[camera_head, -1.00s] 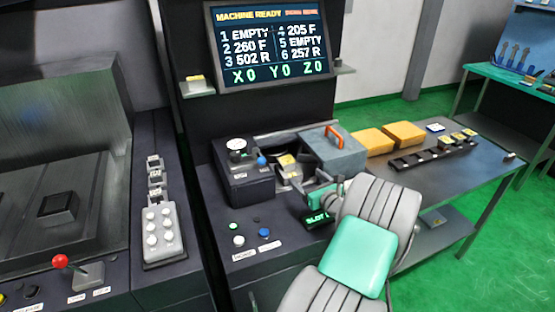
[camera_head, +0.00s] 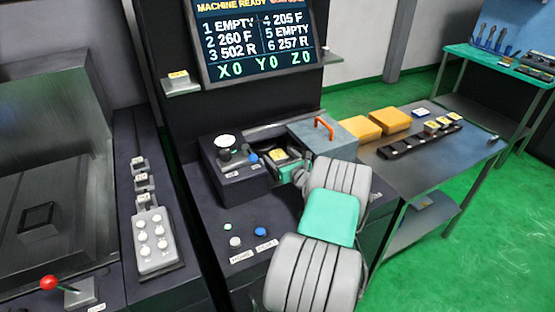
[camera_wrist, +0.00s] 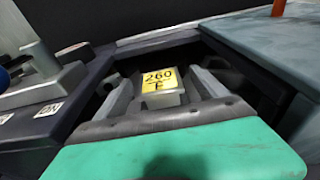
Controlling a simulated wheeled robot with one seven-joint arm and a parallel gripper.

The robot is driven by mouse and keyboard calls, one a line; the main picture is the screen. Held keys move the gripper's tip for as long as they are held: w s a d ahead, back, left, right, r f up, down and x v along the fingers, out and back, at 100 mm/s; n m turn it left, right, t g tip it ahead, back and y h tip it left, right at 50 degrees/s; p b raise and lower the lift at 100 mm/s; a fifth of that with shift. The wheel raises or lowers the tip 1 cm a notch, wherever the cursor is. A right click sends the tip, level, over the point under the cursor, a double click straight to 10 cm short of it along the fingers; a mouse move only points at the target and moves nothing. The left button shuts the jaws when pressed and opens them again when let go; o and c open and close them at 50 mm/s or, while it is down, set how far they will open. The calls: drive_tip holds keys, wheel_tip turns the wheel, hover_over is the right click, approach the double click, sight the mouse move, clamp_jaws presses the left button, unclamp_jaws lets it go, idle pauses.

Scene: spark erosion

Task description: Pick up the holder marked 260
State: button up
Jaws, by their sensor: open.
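The holder marked 260 F (camera_wrist: 160,82) has a yellow label on a grey block. It sits in a dark recess of the machine, and its label faces up in the wrist view. In the head view the holder (camera_head: 285,154) shows as a small yellow-topped piece just beyond my gripper (camera_head: 286,169). My gripper (camera_wrist: 162,95) is open, with a grey finger on each side of the holder in the wrist view. I cannot tell whether the fingers touch it. The holder's lower part is hidden.
A dark box with knobs (camera_head: 228,168) stands left of the recess, and a grey box with an orange handle (camera_head: 322,140) stands right. The screen (camera_head: 255,38) lists 2 as 260 F. Yellow blocks (camera_head: 390,120) and a rack of holders (camera_head: 418,141) lie on the right table.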

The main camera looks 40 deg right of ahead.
drive_tip(key=shift+c, duration=0.2)
clamp_jaws()
idle(0.6)
drive_tip(key=shift+r, duration=0.15)
